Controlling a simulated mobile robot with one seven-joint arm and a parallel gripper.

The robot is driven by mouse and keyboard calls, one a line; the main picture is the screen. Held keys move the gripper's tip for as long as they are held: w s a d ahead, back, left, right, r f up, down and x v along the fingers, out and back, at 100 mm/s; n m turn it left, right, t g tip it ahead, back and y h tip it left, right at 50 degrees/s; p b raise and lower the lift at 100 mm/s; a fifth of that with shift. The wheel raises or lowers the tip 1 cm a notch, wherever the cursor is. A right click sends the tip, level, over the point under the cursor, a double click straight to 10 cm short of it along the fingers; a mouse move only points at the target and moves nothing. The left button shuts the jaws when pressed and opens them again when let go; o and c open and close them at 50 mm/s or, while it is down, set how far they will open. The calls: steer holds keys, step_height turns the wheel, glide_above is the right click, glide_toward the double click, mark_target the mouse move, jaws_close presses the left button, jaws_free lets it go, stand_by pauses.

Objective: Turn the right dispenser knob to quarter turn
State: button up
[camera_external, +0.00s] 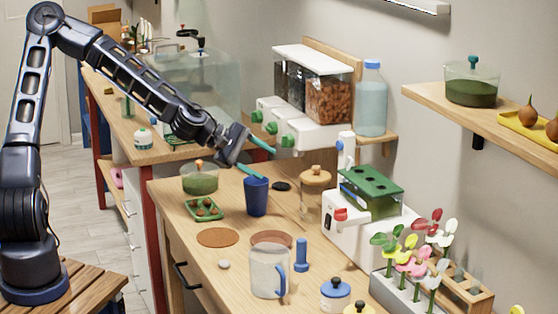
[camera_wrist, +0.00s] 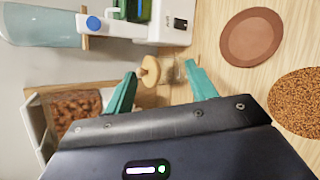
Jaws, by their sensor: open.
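The dispenser (camera_external: 312,52) is a white-topped unit with clear bins and several green knobs on white spouts, mounted on the wall above the counter. The right knob (camera_external: 286,141) is the nearest one; its turn angle is too small to read. My gripper (camera_external: 270,165) is open and empty, with teal fingers, in front of and slightly below the right knob, apart from it as far as I can tell. In the wrist view, my gripper (camera_wrist: 160,72) points toward a cork-lidded jar, and the dispenser's brown-filled bin (camera_wrist: 75,107) shows at lower left. No knob is visible there.
A blue cup (camera_external: 257,198) stands just below my gripper. The cork-lidded jar (camera_external: 315,178) is to its right, and a water bottle (camera_external: 371,100) stands beside the dispenser. A white machine with a green top (camera_external: 371,190) and a clear pitcher (camera_external: 268,272) occupy the counter.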

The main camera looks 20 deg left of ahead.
steer(key=w+a+r+n+t+h, duration=0.1)
steer(key=w+a+r+n+t, duration=0.45)
steer(key=r, duration=0.45)
steer(key=w+a+r+n+t+h, duration=0.1)
steer(key=w+a+r+n+t, duration=0.1)
steer(key=w+a+r+n, duration=0.55)
steer(key=n, duration=0.1)
glide_toward(287, 141)
steer(key=x, duration=0.8)
steer(key=shift+w+a, duration=0.35)
steer(key=shift+f, duration=0.1)
steer(key=shift+c, duration=0.3)
steer(key=c, duration=0.9)
